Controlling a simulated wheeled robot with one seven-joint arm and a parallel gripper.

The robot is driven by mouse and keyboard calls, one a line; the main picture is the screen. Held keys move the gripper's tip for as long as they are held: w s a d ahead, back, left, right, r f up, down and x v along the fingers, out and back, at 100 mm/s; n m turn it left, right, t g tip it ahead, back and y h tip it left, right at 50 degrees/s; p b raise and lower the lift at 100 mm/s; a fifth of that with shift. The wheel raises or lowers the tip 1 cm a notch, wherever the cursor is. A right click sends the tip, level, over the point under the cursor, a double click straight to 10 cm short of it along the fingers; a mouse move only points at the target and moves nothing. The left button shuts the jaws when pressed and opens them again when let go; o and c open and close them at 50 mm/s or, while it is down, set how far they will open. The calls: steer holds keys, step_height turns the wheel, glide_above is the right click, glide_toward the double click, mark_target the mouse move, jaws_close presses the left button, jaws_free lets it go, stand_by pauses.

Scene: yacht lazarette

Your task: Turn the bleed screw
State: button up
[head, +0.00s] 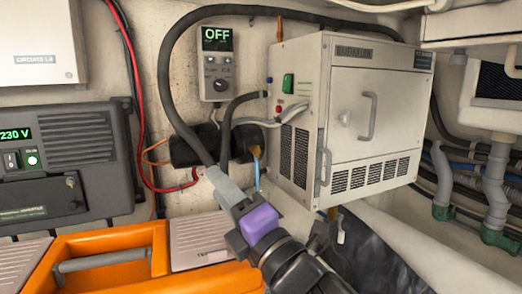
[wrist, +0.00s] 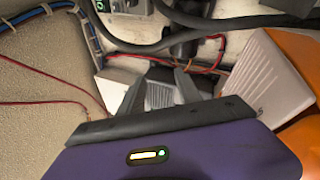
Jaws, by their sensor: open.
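I cannot make out a bleed screw for certain in either view. My gripper (head: 217,174) reaches up and left from the bottom middle of the head view, below the wall control box and in front of the black cable fittings. In the wrist view my gripper (wrist: 159,85) shows two grey fingers standing apart. A grey ribbed part (wrist: 160,95) appears between them; whether they touch it I cannot tell. No held object is visible.
A cream heater-like cabinet (head: 370,110) with handles stands right of my arm. A control box (head: 216,65) reading OFF hangs above. A dark power unit (head: 65,165) is at left, an orange case (head: 110,240) below it. Black cables and a red wire (head: 133,85) run along the wall.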

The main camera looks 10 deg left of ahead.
steer(key=w+d+n+h, duration=0.1)
steer(key=w+n+h, duration=0.1)
steer(key=w+n, duration=0.4)
steer(key=n+h+p, duration=0.2)
steer(key=n+h, duration=0.2)
steer(key=n, duration=0.1)
glide_toward(258, 151)
steer(key=shift+t, duration=0.4)
steer(key=shift+f+p+x, duration=0.15)
steer(key=shift+p+x, duration=0.3)
steer(key=shift+x, duration=1.65)
steer(key=shift+f+p+x, duration=0.1)
steer(key=shift+p+x, duration=0.3)
steer(key=shift+x, duration=1.7)
steer(key=shift+a, duration=0.1)
jaws_close()
